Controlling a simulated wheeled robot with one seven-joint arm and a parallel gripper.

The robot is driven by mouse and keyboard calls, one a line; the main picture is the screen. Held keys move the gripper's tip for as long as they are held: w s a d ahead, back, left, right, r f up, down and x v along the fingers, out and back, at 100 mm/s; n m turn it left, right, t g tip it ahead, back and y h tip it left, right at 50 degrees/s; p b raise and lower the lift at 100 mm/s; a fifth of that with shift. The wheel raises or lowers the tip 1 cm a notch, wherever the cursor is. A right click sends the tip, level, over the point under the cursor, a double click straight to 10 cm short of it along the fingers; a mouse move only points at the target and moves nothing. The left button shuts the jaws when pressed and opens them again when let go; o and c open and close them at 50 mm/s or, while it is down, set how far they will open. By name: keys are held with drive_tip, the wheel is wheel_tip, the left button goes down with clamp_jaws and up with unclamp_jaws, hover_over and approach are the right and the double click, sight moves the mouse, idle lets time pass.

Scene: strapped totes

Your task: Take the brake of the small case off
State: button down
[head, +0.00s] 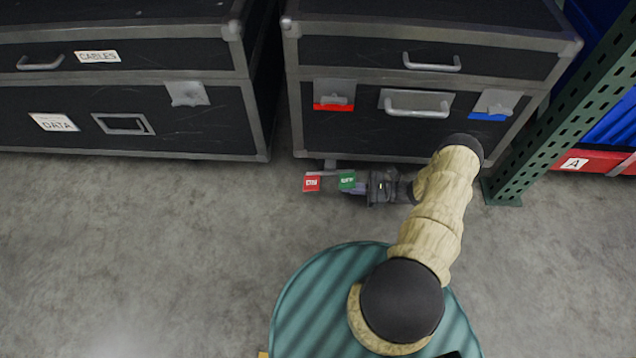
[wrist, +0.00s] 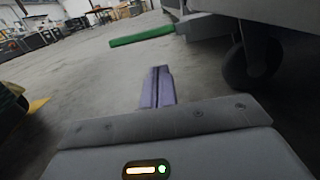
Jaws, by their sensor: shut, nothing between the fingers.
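The small case (head: 365,130) is the narrower black case with metal edges at the top right of centre in the head view. At its lower left front edge, a red pedal (head: 311,184) and a green pedal (head: 347,180) stick out, with small lettering too small to read surely. A dark caster wheel (wrist: 252,58) stands to the right.
A wider black case (head: 120,115) labelled CABLES stands to the left, a narrow gap away. A green perforated rack post (head: 560,110) stands close on the right, with a red bin (head: 594,163) behind it. Floor in front is clear.

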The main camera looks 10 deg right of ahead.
drive_tip(key=p+x, duration=0.3)
drive_tip(key=x, duration=0.7)
drive_tip(key=shift+s, duration=0.25)
drive_tip(key=shift+a+b, duration=0.2)
drive_tip(key=shift+b, duration=0.15)
